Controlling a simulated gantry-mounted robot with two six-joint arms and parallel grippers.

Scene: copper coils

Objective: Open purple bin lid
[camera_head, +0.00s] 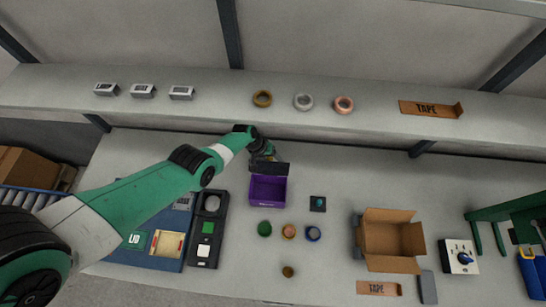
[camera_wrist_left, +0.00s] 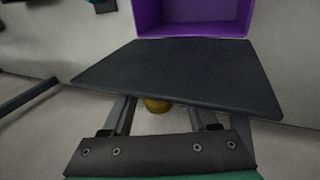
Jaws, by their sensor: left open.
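The purple bin (camera_head: 267,191) stands on the table in the head view, and its inside shows. Its dark lid (camera_head: 268,168) is raised at the bin's back edge. In the wrist view the lid (camera_wrist_left: 180,77) is a broad dark panel beside the purple bin (camera_wrist_left: 192,17). My left gripper (camera_head: 262,153) is at the back of the raised lid, with its fingers spread. The lid hides the fingertips in the wrist view, so I cannot tell whether they touch it. My right gripper is not in view.
A shelf (camera_head: 220,110) behind the table holds tape rolls. More rolls, such as a green one (camera_head: 264,229), lie in front of the bin. An open cardboard box (camera_head: 390,240) stands to the right. A dark tray (camera_head: 208,230) is at the left.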

